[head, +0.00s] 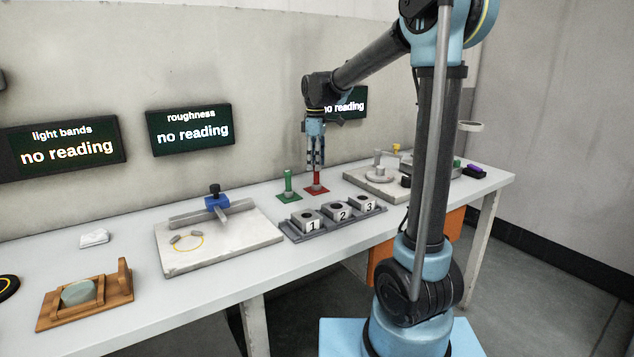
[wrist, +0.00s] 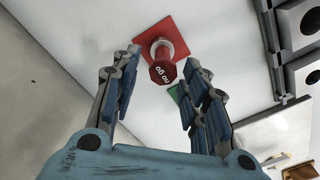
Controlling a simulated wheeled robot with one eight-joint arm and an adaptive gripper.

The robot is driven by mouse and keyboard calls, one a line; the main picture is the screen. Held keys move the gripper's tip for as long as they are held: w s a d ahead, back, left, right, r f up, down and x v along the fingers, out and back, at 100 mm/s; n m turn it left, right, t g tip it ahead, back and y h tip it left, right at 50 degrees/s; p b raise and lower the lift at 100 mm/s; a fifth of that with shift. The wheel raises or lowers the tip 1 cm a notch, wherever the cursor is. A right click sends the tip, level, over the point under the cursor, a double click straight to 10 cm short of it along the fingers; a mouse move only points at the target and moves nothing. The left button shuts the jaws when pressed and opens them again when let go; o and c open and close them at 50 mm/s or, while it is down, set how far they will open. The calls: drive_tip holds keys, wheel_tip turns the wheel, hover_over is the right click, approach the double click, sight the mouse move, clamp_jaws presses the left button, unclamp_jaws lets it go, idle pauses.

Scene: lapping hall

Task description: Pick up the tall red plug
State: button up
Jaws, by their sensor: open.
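The tall red plug (head: 316,179) stands upright on a red square pad (head: 315,189) on the bench, at the back near the wall. In the wrist view its red end, marked "no go" (wrist: 163,73), shows with a grey collar behind it and the red pad (wrist: 145,45) around it. My gripper (head: 316,166) points down directly above the plug. In the wrist view its fingers (wrist: 160,68) are spread, with the plug's end in the gap between the tips. No contact is visible.
A green plug (head: 288,185) on a green pad stands close at left. A grey rack with numbered blocks (head: 337,212) lies in front. A stone plate with a blue clamp (head: 220,238) is further left, and a round fixture (head: 378,174) is at right.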

sight(317, 183)
drive_tip(key=shift+s+d+f, duration=0.1)
drive_tip(key=shift+s+f, duration=0.05)
drive_tip(key=shift+f, duration=2.7)
clamp_jaws()
